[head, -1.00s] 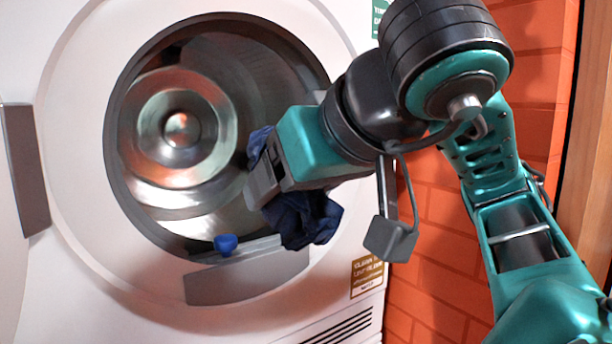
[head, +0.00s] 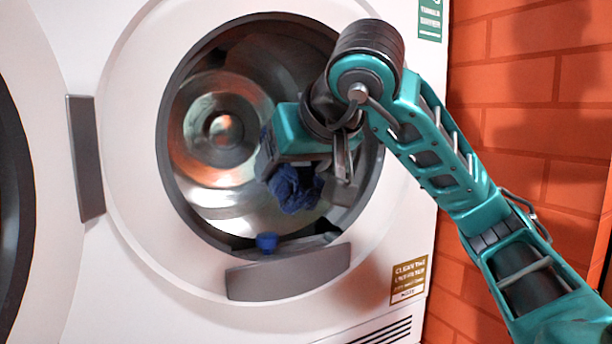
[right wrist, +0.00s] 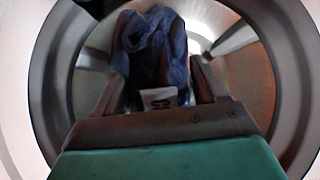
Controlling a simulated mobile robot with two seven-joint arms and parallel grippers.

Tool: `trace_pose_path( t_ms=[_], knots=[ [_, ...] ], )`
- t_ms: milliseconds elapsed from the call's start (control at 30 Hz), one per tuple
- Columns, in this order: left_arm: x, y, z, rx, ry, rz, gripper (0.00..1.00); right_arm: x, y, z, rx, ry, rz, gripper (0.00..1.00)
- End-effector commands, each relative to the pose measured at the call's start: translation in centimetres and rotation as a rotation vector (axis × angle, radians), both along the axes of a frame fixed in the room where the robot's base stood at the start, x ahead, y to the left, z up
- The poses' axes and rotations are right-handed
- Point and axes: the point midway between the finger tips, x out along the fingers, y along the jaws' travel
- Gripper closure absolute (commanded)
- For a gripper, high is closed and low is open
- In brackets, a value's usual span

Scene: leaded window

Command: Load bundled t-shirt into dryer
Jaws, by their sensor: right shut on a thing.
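The bundled t-shirt (head: 295,190) is dark blue and crumpled. My right gripper (head: 268,160) is shut on it at the dryer's round opening, in front of the metal drum. In the right wrist view the t-shirt (right wrist: 152,48) hangs between the fingers of the gripper (right wrist: 160,88), with the drum around it. The dryer (head: 130,200) is white, and its round opening has a dark rim (head: 180,205). The drum's shiny back (head: 222,130) shows inside. My left gripper is not in view.
A small blue thing (head: 267,242) sits at the lower lip of the opening, above a grey panel (head: 290,272). The opened door (head: 45,60) stands at the left. An orange brick wall (head: 520,130) is at the right.

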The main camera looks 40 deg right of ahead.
Motion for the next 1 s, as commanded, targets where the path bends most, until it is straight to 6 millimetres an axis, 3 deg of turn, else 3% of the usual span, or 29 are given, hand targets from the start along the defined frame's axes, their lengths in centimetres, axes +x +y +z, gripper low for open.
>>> trace_pose_path(
  t_ms=[900, 1000],
  knots=[
    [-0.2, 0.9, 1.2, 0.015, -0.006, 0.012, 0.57, 13.5, -3.1, 0.2, 0.004, 0.0, 0.001, 0.64],
    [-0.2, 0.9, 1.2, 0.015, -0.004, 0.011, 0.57, 14.7, -3.5, -0.5, 0.0, 0.003, 0.001, 0.64]
  ],
)
